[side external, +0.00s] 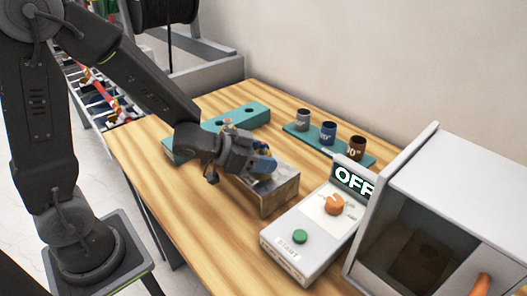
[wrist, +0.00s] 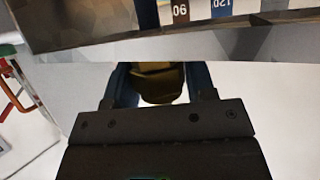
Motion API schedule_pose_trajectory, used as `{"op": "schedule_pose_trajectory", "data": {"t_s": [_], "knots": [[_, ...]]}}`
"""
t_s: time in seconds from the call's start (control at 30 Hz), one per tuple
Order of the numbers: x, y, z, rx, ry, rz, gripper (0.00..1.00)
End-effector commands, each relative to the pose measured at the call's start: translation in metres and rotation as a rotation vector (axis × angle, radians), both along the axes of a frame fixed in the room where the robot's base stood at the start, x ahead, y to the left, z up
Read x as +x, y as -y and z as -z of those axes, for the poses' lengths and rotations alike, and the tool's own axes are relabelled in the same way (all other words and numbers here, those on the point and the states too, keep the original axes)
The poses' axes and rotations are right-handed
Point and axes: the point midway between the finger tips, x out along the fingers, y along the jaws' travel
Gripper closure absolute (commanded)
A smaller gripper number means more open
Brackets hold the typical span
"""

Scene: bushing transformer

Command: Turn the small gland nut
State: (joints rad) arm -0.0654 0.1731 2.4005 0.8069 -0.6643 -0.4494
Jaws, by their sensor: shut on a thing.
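The small gland nut (wrist: 160,88) is a dark brass-coloured piece in the wrist view, held between the two blue fingers of my gripper (wrist: 160,72). In the side view my gripper (side external: 262,164) reaches level over a metallic box (side external: 280,197), with its blue fingertips at the box's upper part. The jaws are shut on the nut. In the side view the nut is mostly hidden by the fingers. I cannot tell how far it is turned or how it sits on its thread.
A teal block with holes (side external: 252,116) lies behind my gripper. A teal rack (side external: 312,140) bears grey, blue and brown cups. A control box (side external: 290,262) with an OFF display, orange knob (side external: 334,204) and green button (side external: 300,236) stands in front right, beside a grey cabinet (side external: 460,185).

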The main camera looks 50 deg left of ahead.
Motion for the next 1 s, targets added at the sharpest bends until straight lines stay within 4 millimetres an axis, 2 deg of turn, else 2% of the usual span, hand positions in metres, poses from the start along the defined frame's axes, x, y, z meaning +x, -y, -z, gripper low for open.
{"op": "schedule_pose_trajectory", "data": {"t_s": [0.27,0.7,1.0], "knots": [[-0.0006,0.0001,0.0001,0.003,0.002,-0.003,0.73],[-0.0014,0.0000,0.0008,0.004,-0.002,-0.186,0.76],[-0.0012,-0.0003,0.0012,0.006,-0.003,-0.190,0.76]]}}
